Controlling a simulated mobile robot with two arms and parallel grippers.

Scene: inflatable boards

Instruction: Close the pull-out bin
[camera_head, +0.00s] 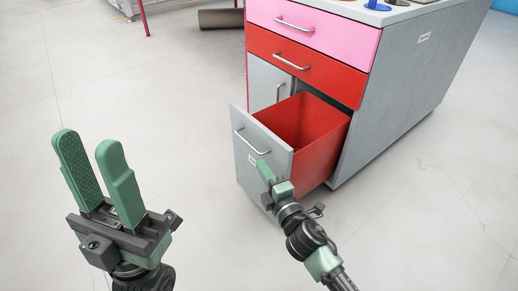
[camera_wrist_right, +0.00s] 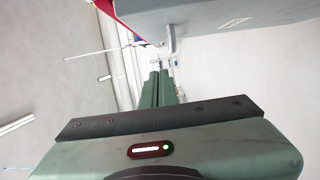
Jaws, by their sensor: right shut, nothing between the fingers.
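The pull-out bin (camera_head: 318,160) is a red box behind a grey front panel (camera_head: 245,165) with a silver bar handle (camera_head: 252,141). It stands pulled out from the lower part of the grey cabinet (camera_head: 385,120). My right gripper (camera_head: 264,170) is shut and empty, close in front of the panel's lower right part; I cannot tell whether it touches. In the right wrist view its fingers (camera_wrist_right: 157,85) lie together, with a grey surface (camera_wrist_right: 215,22) above them. My left gripper (camera_head: 92,165) is open and empty, well left of the bin.
A pink drawer (camera_head: 330,28) and a red drawer (camera_head: 310,65) above the bin are shut. A grey door (camera_head: 268,85) is beside the bin. A dark cylinder (camera_head: 220,18) lies on the floor at the back.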

